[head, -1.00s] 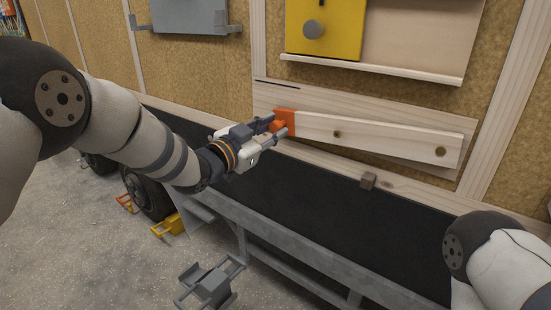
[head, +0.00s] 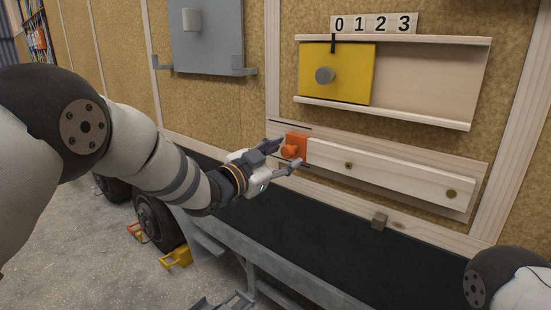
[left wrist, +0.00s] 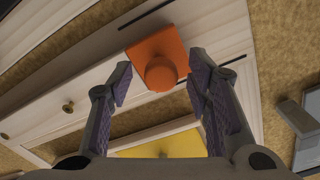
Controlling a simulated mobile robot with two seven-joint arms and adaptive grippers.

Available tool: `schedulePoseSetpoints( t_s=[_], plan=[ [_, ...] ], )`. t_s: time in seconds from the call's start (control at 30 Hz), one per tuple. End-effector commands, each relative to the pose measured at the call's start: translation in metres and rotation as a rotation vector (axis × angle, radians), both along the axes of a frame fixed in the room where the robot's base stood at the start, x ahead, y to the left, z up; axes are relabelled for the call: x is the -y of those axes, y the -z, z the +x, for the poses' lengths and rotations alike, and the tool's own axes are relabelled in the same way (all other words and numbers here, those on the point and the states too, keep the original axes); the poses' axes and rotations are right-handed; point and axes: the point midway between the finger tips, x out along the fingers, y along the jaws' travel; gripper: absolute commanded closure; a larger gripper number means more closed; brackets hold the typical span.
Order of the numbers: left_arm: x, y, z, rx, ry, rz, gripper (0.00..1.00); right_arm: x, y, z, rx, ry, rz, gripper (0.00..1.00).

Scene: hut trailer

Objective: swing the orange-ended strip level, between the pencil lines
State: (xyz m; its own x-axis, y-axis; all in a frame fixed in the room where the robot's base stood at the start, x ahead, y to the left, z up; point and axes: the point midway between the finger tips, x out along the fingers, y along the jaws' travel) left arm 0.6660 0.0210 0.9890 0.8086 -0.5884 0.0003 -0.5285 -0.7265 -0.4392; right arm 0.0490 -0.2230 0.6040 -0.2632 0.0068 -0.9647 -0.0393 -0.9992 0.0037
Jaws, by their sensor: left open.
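The pale wooden strip (head: 400,180) lies on a wider backing board (head: 478,163), with an orange block and knob (head: 296,146) at its left end. In the head view it runs nearly parallel to the board. A dark line (head: 291,125) shows just above the orange end. In the left wrist view the orange end (left wrist: 158,60) lies between two dark lines (left wrist: 145,18), close to the one on the yellow panel's side. My left gripper (head: 289,156) is open, its fingers on either side of the knob with visible gaps. My right gripper is out of view.
Above the strip is a framed recess with a yellow sliding panel (head: 345,75) and a number plate (head: 374,23). A small brown block (head: 379,220) stands below the strip. A grey panel (head: 207,40) hangs at upper left. My right arm shows at lower right.

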Motion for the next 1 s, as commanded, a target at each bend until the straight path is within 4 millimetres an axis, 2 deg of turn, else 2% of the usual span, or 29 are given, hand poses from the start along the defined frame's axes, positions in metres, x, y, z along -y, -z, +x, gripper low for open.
schedulePoseSetpoints(
  t_s=[0.4,0.57,0.83,0.87,0.93,0.97,1.0],
  plan=[
    [-0.058,-0.001,-0.079,-0.001,-0.002,-0.001,0.55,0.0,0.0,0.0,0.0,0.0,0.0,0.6],
    [-0.068,0.0,-0.092,-0.001,-0.002,-0.001,0.55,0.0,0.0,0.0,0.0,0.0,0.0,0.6],
    [-0.068,0.0,-0.093,-0.001,-0.002,-0.001,0.55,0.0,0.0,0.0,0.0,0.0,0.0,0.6],
    [-0.069,0.002,-0.093,-0.007,-0.004,-0.001,0.55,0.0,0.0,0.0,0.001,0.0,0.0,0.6],
    [-0.072,0.022,-0.097,-0.062,-0.024,-0.005,0.55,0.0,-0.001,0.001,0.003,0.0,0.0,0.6],
    [-0.076,0.038,-0.1,-0.108,-0.042,-0.007,0.55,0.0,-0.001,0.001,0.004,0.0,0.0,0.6],
    [-0.082,0.066,-0.108,-0.187,-0.073,-0.011,0.55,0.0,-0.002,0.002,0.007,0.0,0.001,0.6]
  ],
)
